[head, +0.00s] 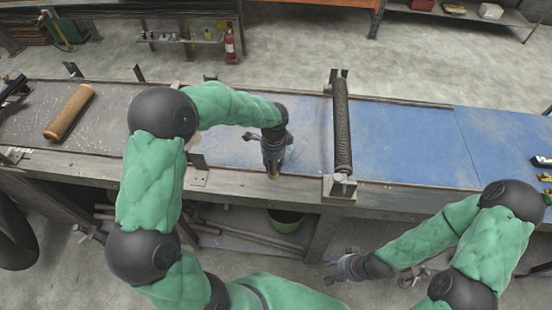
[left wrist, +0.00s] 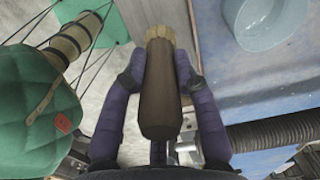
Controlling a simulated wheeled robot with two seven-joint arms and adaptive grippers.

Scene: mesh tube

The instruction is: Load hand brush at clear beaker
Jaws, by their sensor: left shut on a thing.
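The hand brush (left wrist: 160,95) has a dark brown handle and pale bristles. My left gripper (left wrist: 160,78) is shut on its handle, with the bristles pointing away from the wrist camera. In the head view my left gripper (head: 273,158) is over the bench's front edge, and the bristle end (head: 273,176) shows below it. The clear beaker (left wrist: 268,22) stands on the blue bench top at the upper right of the left wrist view, apart from the brush. In the head view the gripper and arm largely hide it. My right gripper (head: 343,266) is in front of the bench, low, with no object visible in it.
A dark ribbed roller (head: 342,125) crosses the bench just right of my left gripper. A brown tube (head: 69,112) lies at the bench's left end. The blue bench top (head: 410,140) right of the roller is largely clear. A green bucket (head: 285,220) is below the bench.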

